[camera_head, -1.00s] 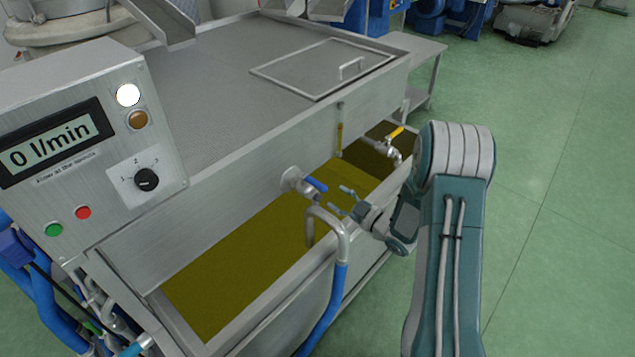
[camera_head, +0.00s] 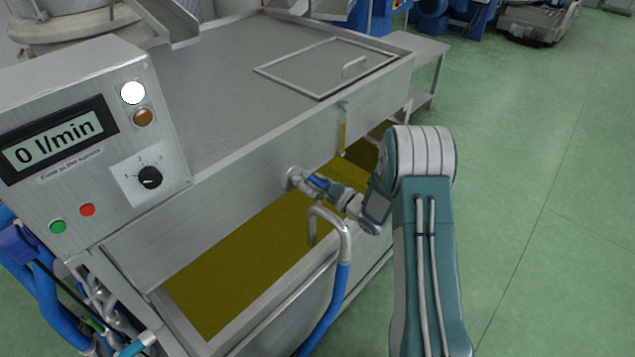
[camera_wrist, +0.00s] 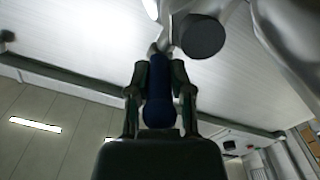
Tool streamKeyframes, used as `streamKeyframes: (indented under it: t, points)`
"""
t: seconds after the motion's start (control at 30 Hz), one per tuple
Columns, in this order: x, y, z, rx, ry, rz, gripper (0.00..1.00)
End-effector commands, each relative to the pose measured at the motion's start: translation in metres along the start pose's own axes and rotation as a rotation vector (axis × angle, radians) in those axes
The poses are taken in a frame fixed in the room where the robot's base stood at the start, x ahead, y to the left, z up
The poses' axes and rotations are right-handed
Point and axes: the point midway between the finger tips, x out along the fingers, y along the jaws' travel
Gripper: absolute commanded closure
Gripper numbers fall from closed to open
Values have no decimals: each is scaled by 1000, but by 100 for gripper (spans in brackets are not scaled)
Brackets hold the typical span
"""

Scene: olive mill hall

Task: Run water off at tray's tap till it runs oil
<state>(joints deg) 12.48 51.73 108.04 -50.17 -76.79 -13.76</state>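The tap (camera_head: 293,178) with a blue lever (camera_head: 318,183) sticks out from the steel tray's side wall (camera_head: 225,205). My gripper (camera_head: 322,187) is at this tap with its fingers on both sides of the lever. In the wrist view the blue lever (camera_wrist: 158,105) fills the gap between the fingers, so my gripper looks shut on it. The control box display (camera_head: 52,142) reads 0 l/min. The olive-yellow liquid (camera_head: 230,285) lies in the trough below. No stream shows at the tap, though my gripper hides part of it.
A bent steel pipe (camera_head: 343,238) with a blue hose (camera_head: 335,300) stands at the trough's front rim, close below my gripper. A yellow-marked gauge (camera_head: 342,138) is on the tray wall behind. Green floor (camera_head: 540,230) is clear on the right.

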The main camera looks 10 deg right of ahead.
Motion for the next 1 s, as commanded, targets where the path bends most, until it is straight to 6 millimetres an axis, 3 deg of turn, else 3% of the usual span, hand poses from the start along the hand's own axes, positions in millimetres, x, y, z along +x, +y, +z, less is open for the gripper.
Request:
streamKeyframes:
  t: [0.27, 0.7, 1.0]
  points:
    - [1, -1, 0, 1, -3, 3, 100]
    - [3, -10, -5, 1, -102, 181, 100]
    - [2, -10, -5, -1, -121, 213, 100]
